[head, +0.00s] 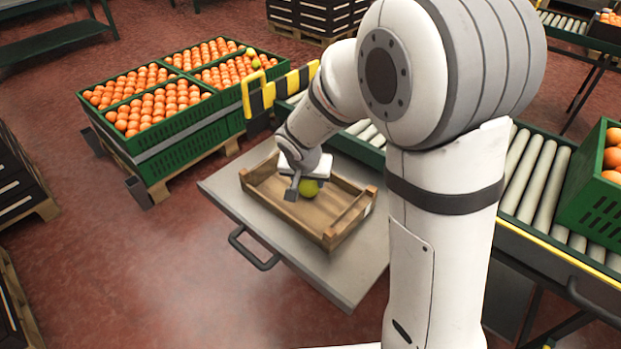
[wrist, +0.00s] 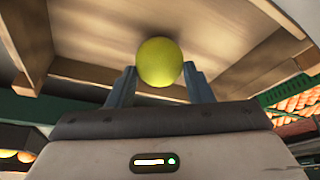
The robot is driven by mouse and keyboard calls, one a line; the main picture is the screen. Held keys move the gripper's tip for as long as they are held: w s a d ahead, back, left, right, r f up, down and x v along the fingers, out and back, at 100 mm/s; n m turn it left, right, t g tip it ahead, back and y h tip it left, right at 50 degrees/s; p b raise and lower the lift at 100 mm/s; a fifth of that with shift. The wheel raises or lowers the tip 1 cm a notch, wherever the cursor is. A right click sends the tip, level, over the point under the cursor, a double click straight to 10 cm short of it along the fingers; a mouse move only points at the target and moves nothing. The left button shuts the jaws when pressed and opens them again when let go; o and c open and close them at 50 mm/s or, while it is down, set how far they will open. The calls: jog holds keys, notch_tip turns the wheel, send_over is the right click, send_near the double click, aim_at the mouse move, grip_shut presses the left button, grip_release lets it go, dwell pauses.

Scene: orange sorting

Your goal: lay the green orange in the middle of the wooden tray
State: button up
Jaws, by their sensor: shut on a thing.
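The green orange (head: 309,188) is held by my gripper (head: 301,187) over the wooden tray (head: 342,228). In the wrist view the yellow-green orange (wrist: 159,62) sits between the two fingers of my gripper (wrist: 160,78), which are shut on it. The tray's bare wooden floor shows behind the orange in the wrist view (wrist: 90,35). The orange is within the tray's walls, around its middle. I cannot tell whether it touches the tray floor. My gripper hides part of the orange in the head view.
The tray rests on a grey table (head: 345,290) with a black handle (head: 252,248). Green crates of oranges (head: 180,130) stand at the back left, with a greenish fruit (head: 256,64) among them. A roller conveyor (head: 535,180) with a green crate (head: 590,205) is at the right.

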jog(key=shift+f+b, duration=0.4)
jog(key=shift+b, duration=0.05)
dwell(0.3)
jog(key=o, duration=1.5)
jog(key=shift+r+p, duration=2.7)
jog(key=shift+r, duration=1.35)
